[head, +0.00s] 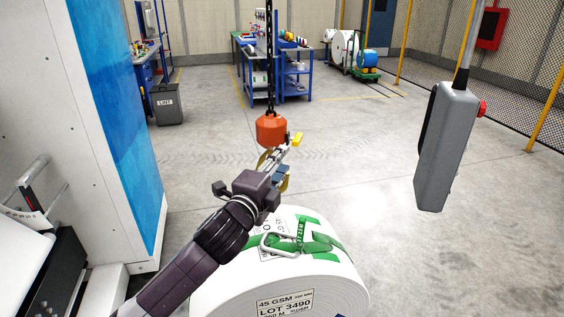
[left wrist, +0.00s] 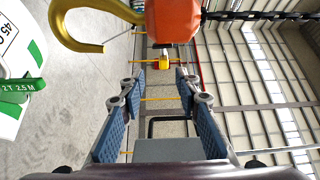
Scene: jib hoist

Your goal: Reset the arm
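My left gripper (head: 284,160) reaches up just below the orange hook block (head: 271,130) and covers part of the gold hook (head: 265,158). In the left wrist view my left gripper (left wrist: 158,86) has its two blue-padded fingers spread, with nothing between them. The gold hook (left wrist: 62,30) and orange block (left wrist: 172,22) lie beyond the fingertips, apart from them. The block hangs on a dark chain (head: 270,70). A white roll (head: 330,275) below carries a green sling (head: 322,242) with a metal link (head: 282,244) on top. My right gripper is out of view.
A grey pendant control (head: 446,147) with a red button hangs at the right. A white and blue machine (head: 115,110) stands close at the left. A bin (head: 167,104) and a blue workbench (head: 295,78) stand farther back. The middle floor is open.

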